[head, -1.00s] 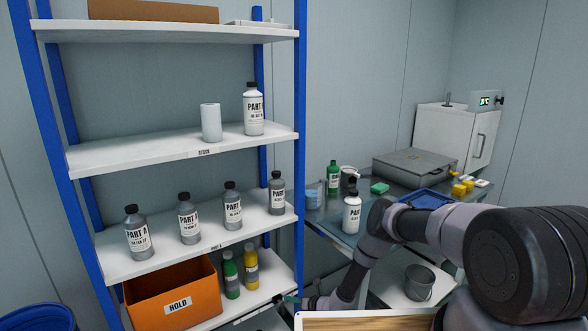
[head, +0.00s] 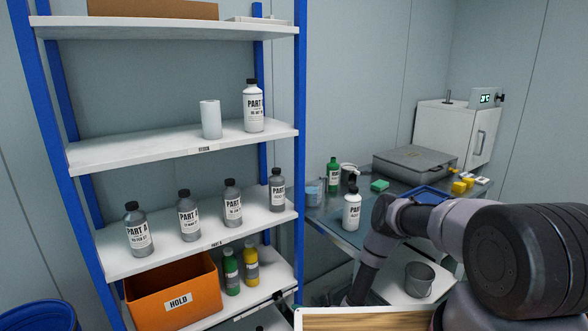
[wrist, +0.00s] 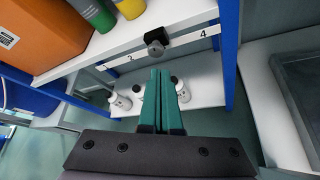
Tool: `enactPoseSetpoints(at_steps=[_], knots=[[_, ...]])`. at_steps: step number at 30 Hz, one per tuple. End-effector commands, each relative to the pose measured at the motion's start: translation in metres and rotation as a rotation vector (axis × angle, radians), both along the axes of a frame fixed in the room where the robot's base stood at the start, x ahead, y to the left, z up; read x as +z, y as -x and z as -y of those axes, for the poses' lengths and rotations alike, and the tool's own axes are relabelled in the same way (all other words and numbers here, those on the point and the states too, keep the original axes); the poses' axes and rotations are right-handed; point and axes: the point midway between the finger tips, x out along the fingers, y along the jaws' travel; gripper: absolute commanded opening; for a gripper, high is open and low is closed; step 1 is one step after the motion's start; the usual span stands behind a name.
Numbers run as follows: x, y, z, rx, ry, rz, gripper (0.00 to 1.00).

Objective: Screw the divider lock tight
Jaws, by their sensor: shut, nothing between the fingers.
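The divider lock (wrist: 156,44), a grey round knob on a black block, sits on the front edge of a white shelf in the wrist view, between the labels 3 and 4. My gripper (wrist: 161,72) has two green fingers lying side by side with nothing between them. In the picture the fingertips are just below the knob and appear apart from it. How tight the knob is cannot be told. In the head view my gripper is out of sight behind the low foreground.
An orange HOLD bin (head: 172,290) and green (head: 231,272) and yellow (head: 250,264) bottles stand on the lower shelf. White bottles (wrist: 120,101) stand on the shelf below. A blue rack post (wrist: 229,45) rises right of the lock. A workbench (head: 335,232) stands right of the rack.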

Motion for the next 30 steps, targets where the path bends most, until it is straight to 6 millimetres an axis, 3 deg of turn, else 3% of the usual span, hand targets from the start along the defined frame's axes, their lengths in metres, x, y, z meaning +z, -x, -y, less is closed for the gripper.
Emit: enactPoseSetpoints(at_steps=[6, 11, 20, 30], knots=[[-0.004, 0.019, -0.008, 0.013, 0.011, -0.02, 0.0], [0.003, 0.019, -0.01, 0.008, 0.008, -0.008, 0.0], [0.014, 0.009, -0.014, 0.001, -0.002, 0.014, 0.0], [0.014, -0.025, -0.035, -0.003, -0.003, 0.015, 0.0]])
